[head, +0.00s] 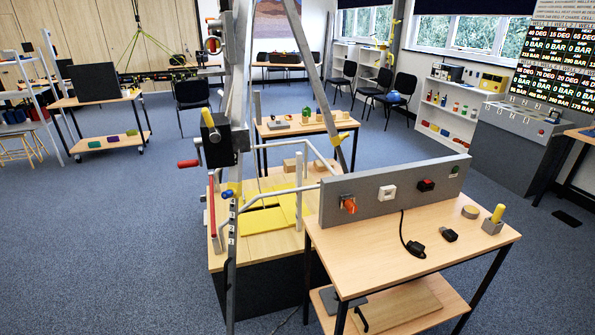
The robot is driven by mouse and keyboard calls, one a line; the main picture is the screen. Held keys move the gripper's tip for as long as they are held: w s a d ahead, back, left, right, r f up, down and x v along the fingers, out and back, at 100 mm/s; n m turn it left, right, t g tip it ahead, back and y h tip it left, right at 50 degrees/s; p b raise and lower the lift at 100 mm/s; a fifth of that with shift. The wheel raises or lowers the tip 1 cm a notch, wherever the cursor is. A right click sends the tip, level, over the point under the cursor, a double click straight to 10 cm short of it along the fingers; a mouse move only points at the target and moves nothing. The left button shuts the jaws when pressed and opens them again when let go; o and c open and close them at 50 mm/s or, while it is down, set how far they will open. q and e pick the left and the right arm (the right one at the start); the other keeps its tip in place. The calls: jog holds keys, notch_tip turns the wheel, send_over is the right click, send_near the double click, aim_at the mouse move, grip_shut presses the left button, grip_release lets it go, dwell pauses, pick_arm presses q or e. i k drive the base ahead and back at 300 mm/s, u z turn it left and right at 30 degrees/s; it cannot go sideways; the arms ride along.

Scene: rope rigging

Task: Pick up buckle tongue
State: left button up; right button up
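I cannot pick out a buckle tongue with certainty. On the near wooden table (370,262) lie a black piece with a cord (414,248) and a small black block (448,234) just right of it; both are too small to identify surely. They lie apart, in front of a grey upright panel (365,205). Neither of my grippers shows in the head view.
The panel carries an orange knob (348,204), a white fitting (387,192) and a red switch (426,185). A yellow-topped peg (497,214) stands in a grey holder at the table's right. A tall metal frame (230,210) stands left of the table. Blue carpet (120,250) is open at left.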

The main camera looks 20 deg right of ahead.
aim_at(450, 236)
jog(key=z, duration=1.75)
